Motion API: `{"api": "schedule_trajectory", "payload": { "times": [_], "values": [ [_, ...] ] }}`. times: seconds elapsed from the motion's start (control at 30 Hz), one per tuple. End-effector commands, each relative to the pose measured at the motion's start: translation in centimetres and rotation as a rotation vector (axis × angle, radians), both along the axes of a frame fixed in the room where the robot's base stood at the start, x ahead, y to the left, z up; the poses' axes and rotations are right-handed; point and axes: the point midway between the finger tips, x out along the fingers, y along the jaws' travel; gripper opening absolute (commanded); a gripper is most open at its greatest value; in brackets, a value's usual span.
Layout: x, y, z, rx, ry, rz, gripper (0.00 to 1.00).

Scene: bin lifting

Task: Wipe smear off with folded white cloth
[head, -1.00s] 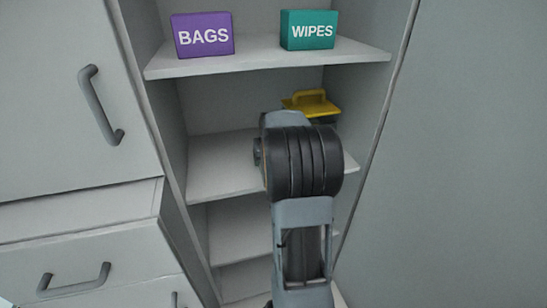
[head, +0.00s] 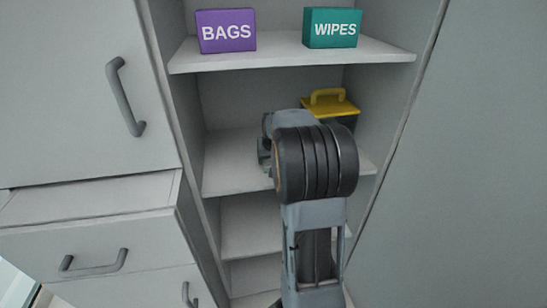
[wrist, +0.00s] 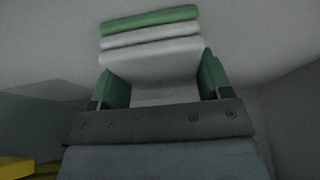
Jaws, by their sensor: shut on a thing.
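In the wrist view my gripper (wrist: 163,78) is shut on a folded white cloth (wrist: 152,58). The cloth's layers are stacked between the two green fingers, and a green band runs along its far edge. In the head view my arm reaches toward the open shelves, and its dark wrist joint hides most of the gripper and the cloth. No smear can be made out in either view.
The open cabinet's middle shelf (head: 231,165) bears a dark box with a yellow handled lid (head: 330,104) at right. The upper shelf (head: 283,53) holds a purple BAGS box (head: 226,31) and a teal WIPES box (head: 332,28). Drawers (head: 95,250) stand at left.

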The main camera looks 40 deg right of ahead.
Motion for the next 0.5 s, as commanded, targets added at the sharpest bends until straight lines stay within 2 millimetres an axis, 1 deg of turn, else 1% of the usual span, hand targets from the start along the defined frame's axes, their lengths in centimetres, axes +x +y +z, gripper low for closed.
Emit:
{"api": "schedule_trajectory", "payload": {
  "times": [0.03, 0.23, 0.37, 0.5],
  "values": [
    [-0.1, 0.2, -0.5, 0.008, 0.009, 0.0, 0.53],
    [-0.1, 0.3, -0.1, 0.009, 0.011, 0.002, 0.53],
    [-0.1, 0.2, 0.9, 0.008, 0.011, 0.001, 0.53],
    [-0.1, 0.1, 2.5, 0.006, 0.007, 0.0, 0.53]
  ]
}}
